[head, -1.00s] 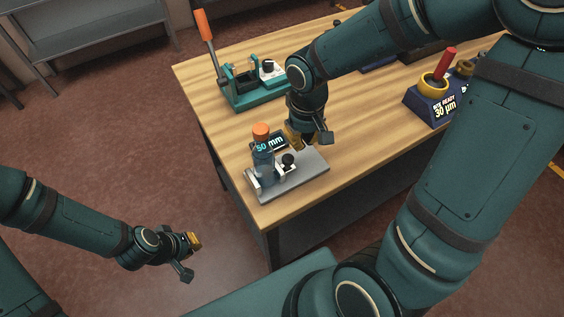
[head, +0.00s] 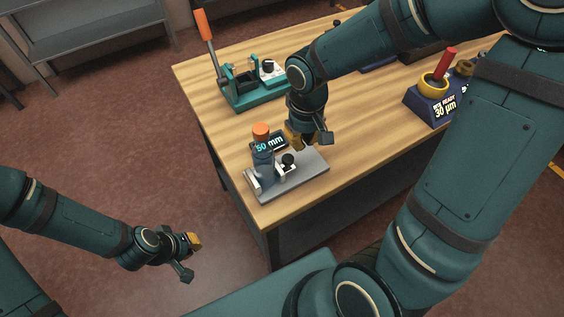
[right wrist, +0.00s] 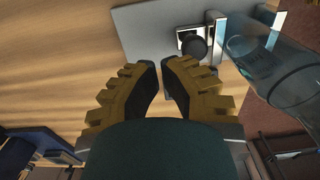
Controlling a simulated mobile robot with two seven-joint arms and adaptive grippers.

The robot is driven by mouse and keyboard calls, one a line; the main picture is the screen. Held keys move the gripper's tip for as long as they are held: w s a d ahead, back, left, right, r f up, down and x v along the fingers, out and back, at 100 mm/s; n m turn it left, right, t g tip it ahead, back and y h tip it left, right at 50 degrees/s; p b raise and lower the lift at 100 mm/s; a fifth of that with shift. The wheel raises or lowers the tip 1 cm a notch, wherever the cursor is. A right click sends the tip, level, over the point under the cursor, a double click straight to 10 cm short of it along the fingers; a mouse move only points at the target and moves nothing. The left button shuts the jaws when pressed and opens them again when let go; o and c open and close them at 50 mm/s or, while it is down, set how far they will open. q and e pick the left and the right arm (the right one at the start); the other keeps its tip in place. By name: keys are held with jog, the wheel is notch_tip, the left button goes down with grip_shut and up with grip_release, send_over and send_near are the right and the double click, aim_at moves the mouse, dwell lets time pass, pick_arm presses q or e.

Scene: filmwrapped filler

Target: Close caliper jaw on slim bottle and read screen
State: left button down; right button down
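The caliper (head: 305,177) is a grey plate at the table's near left corner, with a sliding jaw, a black knob (head: 288,160) and a dark screen (head: 277,141) that reads 50 mm. The slim bottle (head: 263,164), clear blue with an orange cap, stands upright on it at the left end. The bottle's contact with the jaws cannot be made out. My right gripper (head: 309,139) is above the plate, behind the knob. In the right wrist view its fingers (right wrist: 160,66) have a narrow empty gap, short of the knob (right wrist: 194,46). My left gripper (head: 190,257) hangs open and empty, off the table.
A green press (head: 255,92) with an orange-handled lever stands at the table's back left. A dark blue gauge (head: 432,108) with a yellow ring and red pin stands at the right, its display showing 30 µm. Bare wood (head: 365,125) lies between. A grey shelf (head: 90,45) stands behind.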

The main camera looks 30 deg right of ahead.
jog(key=shift+f+b, duration=2.05)
jog(key=shift+f, duration=0.5)
jog(key=shift+s+a, duration=0.1)
jog(key=shift+a, duration=0.15)
jog(key=shift+d+r, duration=0.2)
jog(key=shift+d, duration=0.4)
notch_tip(320, 180, up, 6)
jog(key=p, duration=0.5)
jog(key=shift+f, duration=0.1)
